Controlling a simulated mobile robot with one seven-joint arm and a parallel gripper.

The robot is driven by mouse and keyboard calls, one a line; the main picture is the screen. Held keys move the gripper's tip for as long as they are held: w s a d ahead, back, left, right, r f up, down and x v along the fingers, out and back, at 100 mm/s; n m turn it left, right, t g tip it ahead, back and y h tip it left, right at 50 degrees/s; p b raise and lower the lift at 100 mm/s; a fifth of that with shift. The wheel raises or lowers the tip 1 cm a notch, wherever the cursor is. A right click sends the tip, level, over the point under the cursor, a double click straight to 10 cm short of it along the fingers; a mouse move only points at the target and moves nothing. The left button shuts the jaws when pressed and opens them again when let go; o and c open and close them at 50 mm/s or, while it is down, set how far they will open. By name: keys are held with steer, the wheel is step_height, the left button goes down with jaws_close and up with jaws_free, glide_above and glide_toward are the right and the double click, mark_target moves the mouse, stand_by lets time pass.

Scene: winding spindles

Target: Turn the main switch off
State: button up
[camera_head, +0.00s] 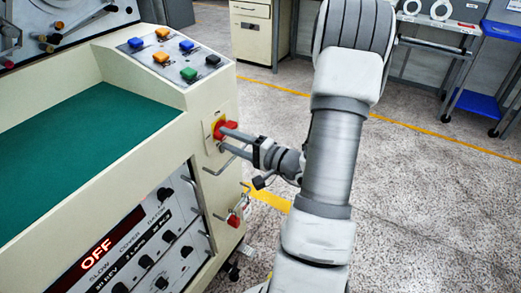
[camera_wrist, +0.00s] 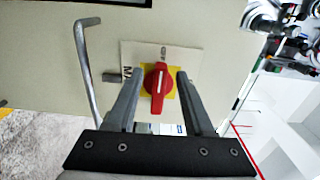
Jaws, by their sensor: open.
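The main switch is a red rotary knob (camera_head: 227,129) on a yellow plate, on the end face of the cream machine (camera_head: 150,85). In the wrist view the red knob (camera_wrist: 158,84) sits between my two fingers, its white mark pointing roughly along the fingers. My gripper (camera_head: 228,140) is at the switch with its fingers apart, one on each side of the knob. In the wrist view my gripper (camera_wrist: 157,88) shows a gap between each finger and the knob. The display (camera_head: 100,252) on the machine front reads OFF in red.
A bent metal handle (camera_wrist: 88,70) stands beside the fingers in the wrist view. A red padlock (camera_head: 233,219) hangs below the switch. Coloured push buttons (camera_head: 161,57) sit on the top panel. A blue cart (camera_head: 480,103) stands at the back right; the floor (camera_head: 430,200) at right is clear.

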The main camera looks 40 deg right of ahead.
steer(key=p+v, duration=0.1)
steer(key=v, duration=1.5)
steer(key=shift+p, duration=0.35)
steer(key=shift+r, duration=0.1)
